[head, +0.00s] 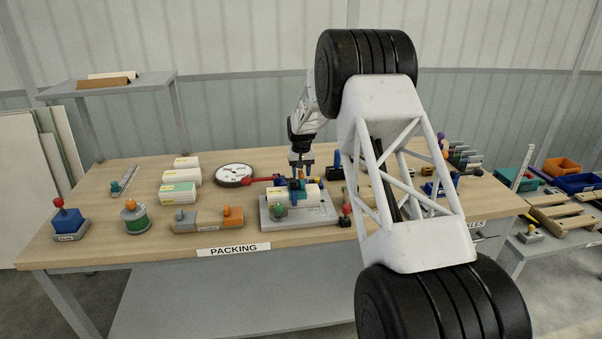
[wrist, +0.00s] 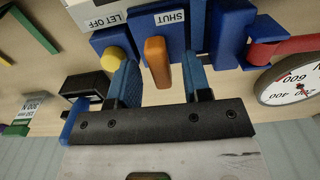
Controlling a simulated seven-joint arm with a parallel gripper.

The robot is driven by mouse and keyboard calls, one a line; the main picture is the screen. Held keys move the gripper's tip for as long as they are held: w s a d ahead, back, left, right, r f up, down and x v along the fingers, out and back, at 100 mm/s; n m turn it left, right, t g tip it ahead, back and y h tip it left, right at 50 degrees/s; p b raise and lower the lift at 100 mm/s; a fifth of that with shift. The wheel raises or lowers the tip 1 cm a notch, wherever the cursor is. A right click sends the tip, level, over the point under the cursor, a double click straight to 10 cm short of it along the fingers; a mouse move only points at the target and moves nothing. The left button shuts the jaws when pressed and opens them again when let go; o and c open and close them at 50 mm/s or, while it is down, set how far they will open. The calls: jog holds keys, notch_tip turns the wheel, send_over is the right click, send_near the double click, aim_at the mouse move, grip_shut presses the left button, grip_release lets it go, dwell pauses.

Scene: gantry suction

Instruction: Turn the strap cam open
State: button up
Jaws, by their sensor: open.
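The strap cam shows in the wrist view as a blue block (wrist: 172,22) with an orange lever (wrist: 157,62). The lever stands by the label SHUT (wrist: 170,17); a LET OFF label (wrist: 103,18) lies to its left. My gripper (wrist: 163,64) has its two blue fingers on either side of the lever. They are open, with gaps visible; I cannot tell whether either finger touches it.
A yellow knob (wrist: 118,57) is close beside the left finger in the wrist view. A red bar and a round dial (head: 233,175) lie left of my gripper in the head view. Several cartons (head: 180,176) and knobbed blocks stand on the bench (head: 115,225). My white arm link hides its right part.

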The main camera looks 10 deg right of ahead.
aim_at(301, 173)
jog(key=shift+r, duration=3.7)
jog(key=shift+s+r, duration=0.15)
jog(key=shift+r, duration=0.05)
jog(key=s+r, duration=0.6)
jog(key=s, duration=0.5)
jog(key=s+r+t, duration=0.1)
jog(key=s+r, duration=0.5)
jog(key=s, duration=0.5)
jog(key=s+r, duration=0.7)
jog(key=s, duration=0.4)
jog(key=s+f, duration=0.2)
jog(key=s, duration=1.5)
jog(key=s+f+t, duration=0.1)
jog(key=s+f, duration=0.2)
jog(key=s, duration=1.5)
jog(key=shift+s+d+f+t, duration=0.2)
jog(key=shift+s+d+t, duration=0.15)
jog(key=shift+d, duration=0.1)
